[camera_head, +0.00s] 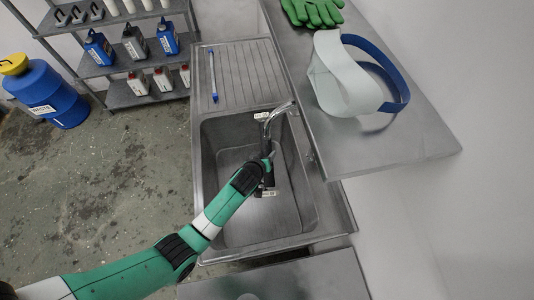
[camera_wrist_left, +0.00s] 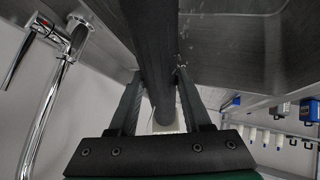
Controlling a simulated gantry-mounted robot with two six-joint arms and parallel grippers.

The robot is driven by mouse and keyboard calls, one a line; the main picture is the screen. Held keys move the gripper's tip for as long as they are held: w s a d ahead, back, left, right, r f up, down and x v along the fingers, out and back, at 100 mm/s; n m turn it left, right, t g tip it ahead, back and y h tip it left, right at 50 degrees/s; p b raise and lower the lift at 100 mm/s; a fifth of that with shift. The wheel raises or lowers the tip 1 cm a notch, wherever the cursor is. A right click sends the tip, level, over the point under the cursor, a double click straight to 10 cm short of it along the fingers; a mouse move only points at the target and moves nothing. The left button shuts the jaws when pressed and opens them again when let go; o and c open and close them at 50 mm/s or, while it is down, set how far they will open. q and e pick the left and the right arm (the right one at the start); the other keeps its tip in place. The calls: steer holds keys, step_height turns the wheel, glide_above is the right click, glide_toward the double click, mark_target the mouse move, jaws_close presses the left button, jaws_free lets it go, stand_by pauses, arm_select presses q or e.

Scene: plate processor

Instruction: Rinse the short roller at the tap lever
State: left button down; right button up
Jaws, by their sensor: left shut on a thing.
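My left gripper (camera_head: 267,178) reaches down into the sink basin (camera_head: 232,220), below the tap. In the left wrist view its two fingers (camera_wrist_left: 160,100) are closed on a dark, long cylinder, which I take to be the short roller (camera_wrist_left: 157,50). A pale part shows at its lower end, between the fingers. In the head view the gripper and arm mostly hide the roller. The chrome tap (camera_head: 274,117) stands at the basin's back edge. In the left wrist view the tap's spout (camera_wrist_left: 47,115) and dark lever (camera_wrist_left: 17,58) are at the left, apart from the gripper.
A ribbed drainboard (camera_head: 240,75) holds a thin blue-and-white stick (camera_head: 212,78). A steel shelf surface (camera_head: 370,145) overhangs on the right with a face shield (camera_head: 340,75) and green gloves (camera_head: 312,12). A bottle rack (camera_head: 125,68) and blue drum (camera_head: 48,95) stand at left.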

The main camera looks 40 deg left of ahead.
arm_select(q)
steer(key=shift+r, duration=0.1)
steer(key=shift+s+r+p, duration=0.15)
steer(key=shift+s+p, duration=0.3)
steer(key=shift+p, duration=0.1)
steer(key=s+p, duration=0.3)
steer(key=s, duration=0.4)
steer(key=shift+p, duration=0.35)
stand_by(0.7)
steer(key=s+r+p, duration=0.3)
steer(key=s+p, duration=0.2)
steer(key=shift+r+p, duration=0.3)
steer(key=shift+r, duration=0.05)
